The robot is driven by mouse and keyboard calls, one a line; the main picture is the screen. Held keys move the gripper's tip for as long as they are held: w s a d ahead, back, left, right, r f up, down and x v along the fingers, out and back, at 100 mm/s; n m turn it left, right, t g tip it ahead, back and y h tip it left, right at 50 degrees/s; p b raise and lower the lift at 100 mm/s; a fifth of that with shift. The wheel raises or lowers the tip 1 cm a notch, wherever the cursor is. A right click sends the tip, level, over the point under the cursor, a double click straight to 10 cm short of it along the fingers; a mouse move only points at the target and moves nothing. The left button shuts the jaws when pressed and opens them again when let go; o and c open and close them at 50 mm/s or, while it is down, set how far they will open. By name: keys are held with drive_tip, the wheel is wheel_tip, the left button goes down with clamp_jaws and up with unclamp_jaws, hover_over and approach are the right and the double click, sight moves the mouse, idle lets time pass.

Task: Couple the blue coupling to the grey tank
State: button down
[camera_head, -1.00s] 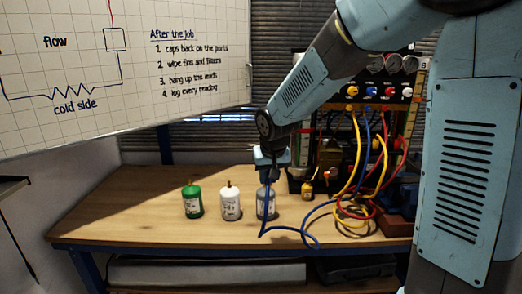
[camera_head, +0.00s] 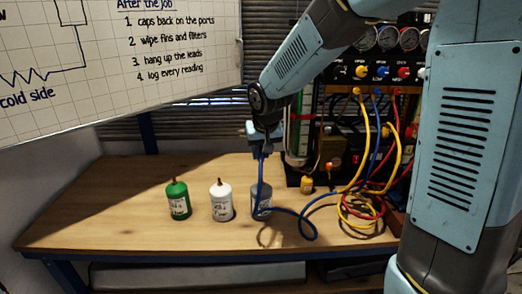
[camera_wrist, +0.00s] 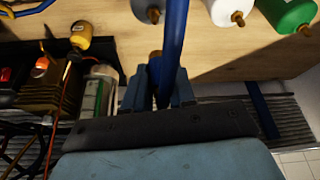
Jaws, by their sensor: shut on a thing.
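The grey tank (camera_head: 261,206) stands upright on the bench, right of the white and green tanks. In the wrist view the grey tank (camera_wrist: 147,8) is at the top edge with its brass fitting. My gripper (camera_head: 262,150) is above the tank in the head view, shut on the blue coupling at the end of a blue hose (camera_head: 300,220). The wrist view shows my gripper (camera_wrist: 158,88) with the blue hose (camera_wrist: 174,40) running between the jaws. The coupling itself is mostly hidden. It looks apart from the tank.
A white tank (camera_head: 221,204) and a green tank (camera_head: 178,203) stand to the left. A small yellow bottle (camera_head: 307,184) is to the right. The gauge panel (camera_head: 385,75) and looped yellow and red hoses crowd the right side. The bench's left part (camera_head: 110,205) is clear.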

sight(262, 161)
drive_tip(key=shift+s, duration=0.1)
drive_tip(key=shift+f, duration=2.6)
drive_tip(key=shift+f, duration=1.35)
idle(0.4)
drive_tip(key=c, duration=1.1)
unclamp_jaws()
drive_tip(key=shift+o, duration=0.4)
drive_tip(key=o, duration=0.5)
